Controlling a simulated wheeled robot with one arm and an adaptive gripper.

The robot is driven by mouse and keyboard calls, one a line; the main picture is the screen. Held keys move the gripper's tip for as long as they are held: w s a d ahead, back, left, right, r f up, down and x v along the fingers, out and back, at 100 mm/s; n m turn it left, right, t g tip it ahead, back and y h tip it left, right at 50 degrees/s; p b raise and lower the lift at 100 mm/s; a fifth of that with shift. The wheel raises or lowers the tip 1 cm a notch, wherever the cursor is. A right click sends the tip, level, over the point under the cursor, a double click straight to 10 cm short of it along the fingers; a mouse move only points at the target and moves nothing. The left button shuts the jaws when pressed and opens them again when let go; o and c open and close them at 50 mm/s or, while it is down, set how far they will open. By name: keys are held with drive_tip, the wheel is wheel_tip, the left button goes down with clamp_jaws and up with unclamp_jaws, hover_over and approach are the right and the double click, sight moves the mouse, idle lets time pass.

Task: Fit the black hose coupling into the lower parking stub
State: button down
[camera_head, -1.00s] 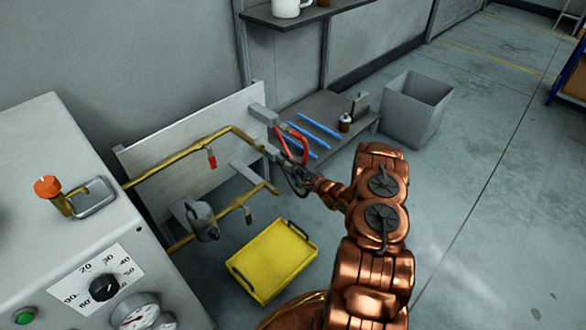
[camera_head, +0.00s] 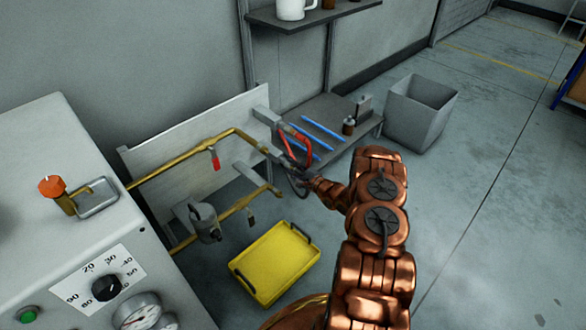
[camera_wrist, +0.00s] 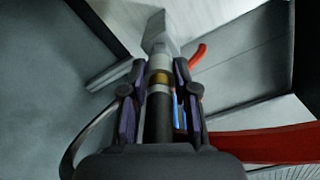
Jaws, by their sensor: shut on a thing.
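My gripper (camera_wrist: 159,90) is shut on the black hose coupling (camera_wrist: 158,122), a dark cylinder with a brass-coloured band near its far end. The coupling points at a pale grey block-like part (camera_wrist: 157,35) straight ahead in the wrist view; whether they touch I cannot tell. The coupling is too small to make out there, and I cannot tell which part is the lower parking stub.
A yellow tray (camera_head: 275,262) lies on the floor below the pipes. A grey shelf (camera_head: 345,145) with blue rods and a grey bin (camera_head: 420,112) stand behind. The pale panel (camera_head: 170,150) backs the pipes. A control cabinet (camera_head: 60,180) fills the left.

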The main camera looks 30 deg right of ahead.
drive_tip(key=c, duration=0.8)
unclamp_jaws()
drive_tip(key=v, duration=1.2)
drive_tip(key=shift+a, duration=0.15)
